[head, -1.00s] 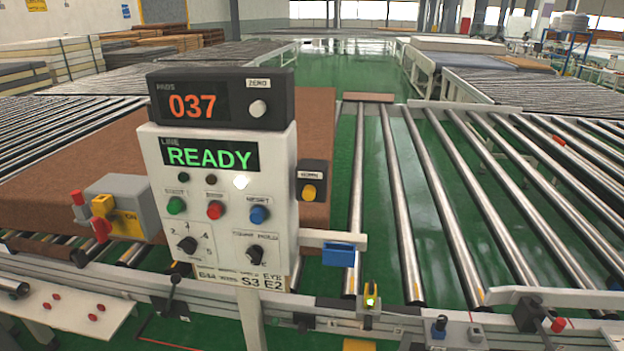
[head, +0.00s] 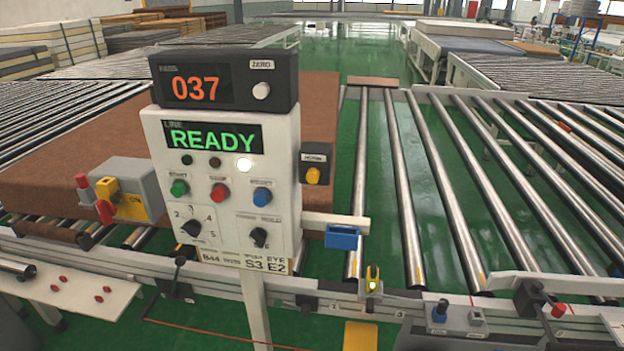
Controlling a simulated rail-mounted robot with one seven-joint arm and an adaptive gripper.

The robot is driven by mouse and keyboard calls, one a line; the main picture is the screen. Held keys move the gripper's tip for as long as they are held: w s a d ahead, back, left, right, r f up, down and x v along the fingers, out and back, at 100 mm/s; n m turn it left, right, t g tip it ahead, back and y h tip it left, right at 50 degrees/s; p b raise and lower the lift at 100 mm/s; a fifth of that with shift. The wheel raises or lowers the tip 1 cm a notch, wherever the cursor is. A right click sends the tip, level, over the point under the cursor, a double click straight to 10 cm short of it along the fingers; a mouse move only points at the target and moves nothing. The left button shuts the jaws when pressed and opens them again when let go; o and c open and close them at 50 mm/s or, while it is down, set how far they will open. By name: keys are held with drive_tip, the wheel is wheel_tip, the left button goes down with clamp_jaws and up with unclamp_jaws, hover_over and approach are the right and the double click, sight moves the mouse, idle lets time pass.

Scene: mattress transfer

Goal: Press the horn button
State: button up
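The horn button (head: 313,176) is a yellow button on a small dark box (head: 318,155) labelled HORN. The box is fixed to the right side of the white control panel (head: 280,130). The panel's screen reads LINE READY in green, and a white lamp (head: 244,164) is lit below it. A dark counter box (head: 215,80) on top reads 037 in orange. The panel also has a green START button (head: 180,188), a red button (head: 220,192), a blue button (head: 262,196) and two black knobs. My gripper is not in view.
A grey switch box (head: 140,185) with a yellow and red handle, marked ON, is left of the panel. A blue item (head: 342,237) hangs right of it. A brown mattress (head: 60,170) lies behind on rollers. Bare rollers (head: 460,190) stretch to the right. Space before the horn box looks clear.

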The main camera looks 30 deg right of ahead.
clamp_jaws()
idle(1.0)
